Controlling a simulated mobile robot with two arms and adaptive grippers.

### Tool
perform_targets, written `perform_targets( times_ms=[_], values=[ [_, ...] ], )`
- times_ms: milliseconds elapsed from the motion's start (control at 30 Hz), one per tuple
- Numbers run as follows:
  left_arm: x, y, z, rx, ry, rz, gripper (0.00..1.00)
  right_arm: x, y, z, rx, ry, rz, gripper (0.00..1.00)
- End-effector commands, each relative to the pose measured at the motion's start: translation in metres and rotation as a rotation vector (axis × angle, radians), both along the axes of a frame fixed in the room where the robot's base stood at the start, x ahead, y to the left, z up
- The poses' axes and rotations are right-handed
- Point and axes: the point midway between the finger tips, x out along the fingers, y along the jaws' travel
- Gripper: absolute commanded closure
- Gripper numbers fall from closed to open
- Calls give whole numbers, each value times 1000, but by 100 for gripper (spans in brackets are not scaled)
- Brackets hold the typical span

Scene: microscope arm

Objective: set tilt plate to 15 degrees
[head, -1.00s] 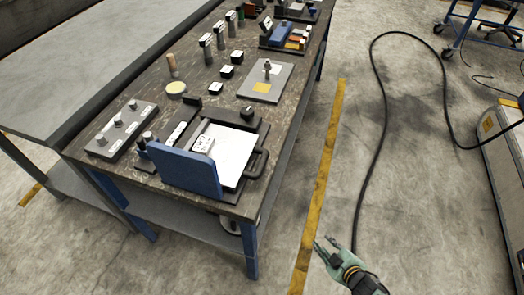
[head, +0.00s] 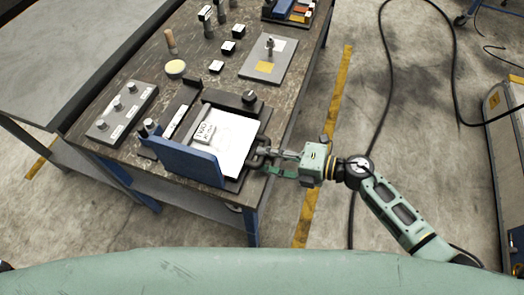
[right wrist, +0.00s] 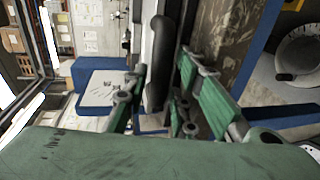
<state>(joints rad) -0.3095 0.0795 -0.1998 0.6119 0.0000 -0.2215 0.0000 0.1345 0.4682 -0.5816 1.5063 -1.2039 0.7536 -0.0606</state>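The tilt plate (head: 234,142) is a white panel on a dark base at the near end of the bench, with a blue wall (head: 185,160) along its near-left edge. A small block with printed lettering (head: 203,132) rests on it. A black handle (head: 262,150) is on its right edge; the right wrist view shows it as a dark upright bar (right wrist: 158,65). My right gripper (head: 270,162) is at the handle. Its fingers (right wrist: 163,75) are apart, with the handle showing between them; contact cannot be told. My left gripper is not in view.
A black knob (head: 249,97) stands behind the plate. A grey box with several knobs (head: 122,112) is to its left, and a grey plate with a post (head: 269,61) lies farther back. The floor right of the bench is mostly clear, with a black cable (head: 385,110).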

Motion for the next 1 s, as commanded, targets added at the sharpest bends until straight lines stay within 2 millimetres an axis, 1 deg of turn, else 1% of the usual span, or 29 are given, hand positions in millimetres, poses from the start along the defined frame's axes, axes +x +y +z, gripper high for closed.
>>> perform_targets(
  times_ms=[33, 200, 333, 467, 767, 1000],
  values=[
    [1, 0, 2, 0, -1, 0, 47, 2, 7, 0, 2, 1, -1, 75],
    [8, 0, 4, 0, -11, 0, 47, 6, 17, -4, 0, 0, -1, 75],
    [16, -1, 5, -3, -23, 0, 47, 6, 18, -5, -1, 0, -2, 75],
    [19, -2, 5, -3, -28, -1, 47, 6, 18, -5, 0, 1, -2, 75],
    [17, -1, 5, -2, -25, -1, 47, 6, 18, -5, 0, 1, -2, 100],
    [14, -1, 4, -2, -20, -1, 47, 6, 18, -5, -1, 1, -1, 100]
  ],
)
